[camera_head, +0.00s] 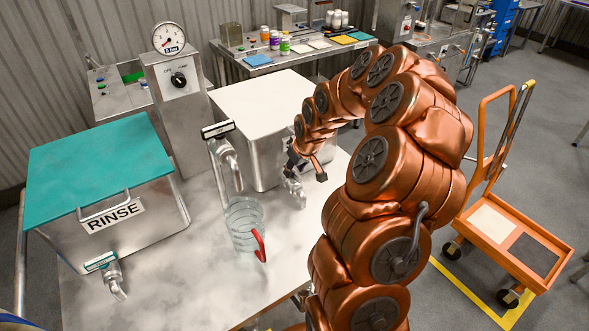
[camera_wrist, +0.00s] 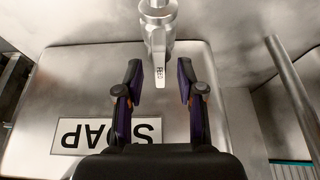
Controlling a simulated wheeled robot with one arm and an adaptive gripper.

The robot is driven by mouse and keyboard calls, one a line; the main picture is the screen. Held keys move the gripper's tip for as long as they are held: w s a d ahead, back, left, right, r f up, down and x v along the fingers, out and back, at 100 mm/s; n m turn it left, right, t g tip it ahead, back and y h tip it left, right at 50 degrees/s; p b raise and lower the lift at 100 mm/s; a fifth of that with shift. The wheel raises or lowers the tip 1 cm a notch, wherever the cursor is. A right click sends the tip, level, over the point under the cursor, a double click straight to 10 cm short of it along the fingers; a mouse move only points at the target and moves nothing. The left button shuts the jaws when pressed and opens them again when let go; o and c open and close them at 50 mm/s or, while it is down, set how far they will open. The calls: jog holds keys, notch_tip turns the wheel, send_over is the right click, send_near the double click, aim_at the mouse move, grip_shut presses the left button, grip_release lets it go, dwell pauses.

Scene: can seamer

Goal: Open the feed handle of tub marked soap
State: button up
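The soap tub is the metal box with a pale lid (camera_head: 265,95) at the back of the table; my arm covers its right part. In the wrist view its SOAP label (camera_wrist: 107,134) is upside down and partly hidden by my gripper. The tub's metal tap (camera_wrist: 158,15) has a narrow feed handle (camera_wrist: 159,72) with small lettering. My gripper (camera_wrist: 160,75) is open, with one dark finger on each side of the handle. Gaps show on both sides, so no contact is visible. In the head view my gripper (camera_head: 307,168) is at the tub's front, by the tap (camera_head: 294,188).
A RINSE tub (camera_head: 105,200) with a teal lid and its own tap stands at left. A tall tap (camera_head: 226,160) and a clear jug (camera_head: 245,225) with a red handle stand left of my gripper. The front table surface (camera_head: 190,280) is clear.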

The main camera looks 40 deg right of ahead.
jog(key=v, duration=1.1)
jog(key=shift+r, duration=0.15)
jog(key=shift+s, duration=0.1)
